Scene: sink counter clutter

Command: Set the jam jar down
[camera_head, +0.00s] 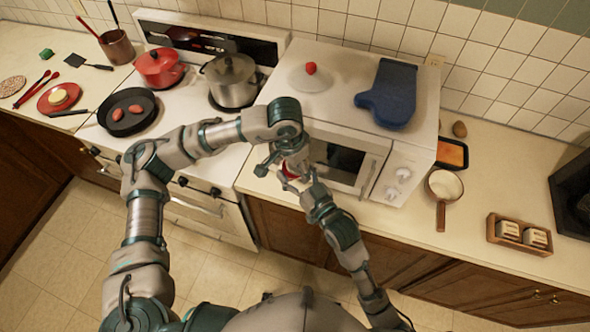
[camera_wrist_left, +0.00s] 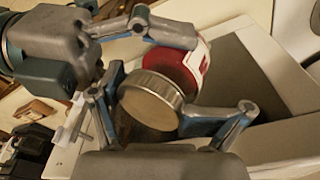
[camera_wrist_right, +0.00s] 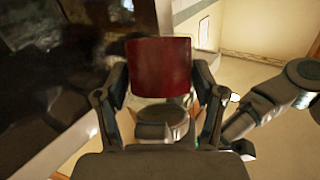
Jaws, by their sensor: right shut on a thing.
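The jam jar (camera_head: 291,174) is a small red patch between my two grippers, in front of the microwave. In the left wrist view its red body and white label (camera_wrist_left: 200,62) show behind a round metallic lid (camera_wrist_left: 152,98). My right gripper (camera_head: 296,184) is shut on the jar. In the right wrist view its fingers flank the red body (camera_wrist_right: 160,68). My left gripper (camera_wrist_left: 155,112) has its fingers on either side of the lid. I cannot tell whether they press on it. The jar is held up and tilted in the left wrist view.
A white microwave (camera_head: 340,120) with a blue mitt (camera_head: 388,95) stands behind my grippers. The stove (camera_head: 185,115) with pots and a pan is to the left. A saucepan (camera_head: 444,186) and a wooden tray (camera_head: 520,232) are to the right, with bare counter (camera_head: 470,235) between them.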

